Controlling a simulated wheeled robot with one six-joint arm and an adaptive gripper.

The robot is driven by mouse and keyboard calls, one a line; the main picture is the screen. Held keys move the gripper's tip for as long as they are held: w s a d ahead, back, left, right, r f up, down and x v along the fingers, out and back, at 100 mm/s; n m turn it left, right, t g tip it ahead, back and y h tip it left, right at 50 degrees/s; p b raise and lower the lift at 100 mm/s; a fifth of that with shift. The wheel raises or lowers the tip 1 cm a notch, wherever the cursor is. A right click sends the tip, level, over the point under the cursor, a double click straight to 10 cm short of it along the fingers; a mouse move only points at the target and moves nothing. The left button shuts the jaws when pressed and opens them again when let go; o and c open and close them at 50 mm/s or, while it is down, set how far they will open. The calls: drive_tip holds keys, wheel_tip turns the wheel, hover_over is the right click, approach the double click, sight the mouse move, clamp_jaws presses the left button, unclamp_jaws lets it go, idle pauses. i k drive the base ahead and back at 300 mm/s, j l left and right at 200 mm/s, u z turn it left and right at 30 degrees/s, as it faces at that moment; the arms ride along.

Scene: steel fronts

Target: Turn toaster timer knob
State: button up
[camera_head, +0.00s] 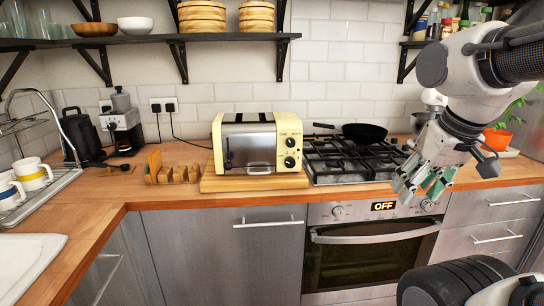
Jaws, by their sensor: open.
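I cannot tell from here which one is the timer. My gripper (420,190) hangs at the right, in front of the counter edge near the hob's right end. It is open, with greenish finger pads, apart from the toaster and with nothing seen between its fingers.
A gas hob (355,162) with a black frying pan (364,133) lies right of the toaster, above an oven (365,250). A wooden rack (172,172) stands left of it. A shelf (150,40) hangs above. Counter in front of the board is narrow.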

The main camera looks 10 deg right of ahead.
sight(290, 162)
drive_tip(key=l+u, duration=0.5)
drive_tip(key=k+l+u, duration=0.2)
drive_tip(key=l+u, duration=0.3)
